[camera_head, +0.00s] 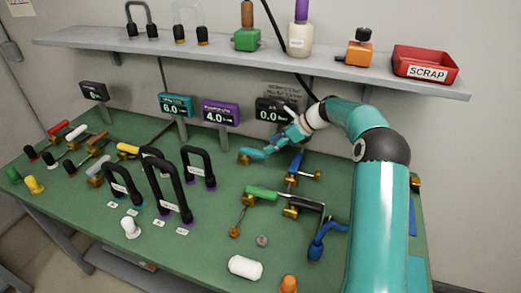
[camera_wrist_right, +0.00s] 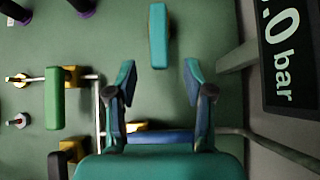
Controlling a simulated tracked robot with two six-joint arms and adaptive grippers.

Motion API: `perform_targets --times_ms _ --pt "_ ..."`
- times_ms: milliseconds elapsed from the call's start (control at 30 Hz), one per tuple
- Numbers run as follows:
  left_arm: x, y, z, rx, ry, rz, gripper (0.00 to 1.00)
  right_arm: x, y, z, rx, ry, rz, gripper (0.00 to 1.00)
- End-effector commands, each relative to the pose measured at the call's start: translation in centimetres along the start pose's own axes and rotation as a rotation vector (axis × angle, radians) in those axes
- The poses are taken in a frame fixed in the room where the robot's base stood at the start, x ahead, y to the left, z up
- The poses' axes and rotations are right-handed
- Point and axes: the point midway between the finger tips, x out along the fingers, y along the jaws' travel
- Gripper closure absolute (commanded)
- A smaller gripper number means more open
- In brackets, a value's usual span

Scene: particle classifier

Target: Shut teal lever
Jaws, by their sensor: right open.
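The teal lever (camera_wrist_right: 158,42) has a brass end and lies over the green table in the right wrist view. In the head view it shows as a short teal bar (camera_head: 254,154) with a brass piece at its left end, partly mixed with my teal fingers. My right gripper (camera_wrist_right: 159,82) is open, with one finger on either side of the lever's line. The lever lies just beyond the fingertips, and no contact shows. In the head view my right gripper (camera_head: 284,142) reaches in from the right, below the black display. My left gripper is not in view.
A blue lever (camera_head: 295,163) and a green lever (camera_head: 261,193) on brass valves are close by, with thin pipes. A black display (camera_head: 276,111) reading 0.0 stands behind the gripper. Black hoops (camera_head: 198,166) stand left. A shelf (camera_head: 220,62) runs above.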

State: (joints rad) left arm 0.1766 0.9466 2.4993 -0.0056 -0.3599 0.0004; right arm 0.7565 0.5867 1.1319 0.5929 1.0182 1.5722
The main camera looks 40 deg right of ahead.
Motion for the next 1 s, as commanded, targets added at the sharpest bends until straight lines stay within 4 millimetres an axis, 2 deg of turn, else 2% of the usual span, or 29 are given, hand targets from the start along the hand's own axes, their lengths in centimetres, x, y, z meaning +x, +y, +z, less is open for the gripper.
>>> perform_targets --times_ms 100,300,500,733,767,1000 --pt "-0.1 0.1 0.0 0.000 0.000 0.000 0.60 2.6 0.1 0.1 -0.002 0.000 0.006 0.48" --pt "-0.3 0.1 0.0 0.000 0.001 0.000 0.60 5.5 0.1 0.2 -0.003 0.000 0.003 0.48" --pt "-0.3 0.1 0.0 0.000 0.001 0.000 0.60 6.7 0.1 0.2 -0.003 0.000 0.002 0.48" --pt "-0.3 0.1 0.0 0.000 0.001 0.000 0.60 6.8 0.1 0.2 -0.003 0.000 0.002 0.48" --pt "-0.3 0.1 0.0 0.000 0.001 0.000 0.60 6.8 0.1 0.2 -0.003 0.000 0.002 0.50" --pt "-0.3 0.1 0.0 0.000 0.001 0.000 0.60 6.8 0.1 0.3 -0.004 0.000 0.003 0.90"
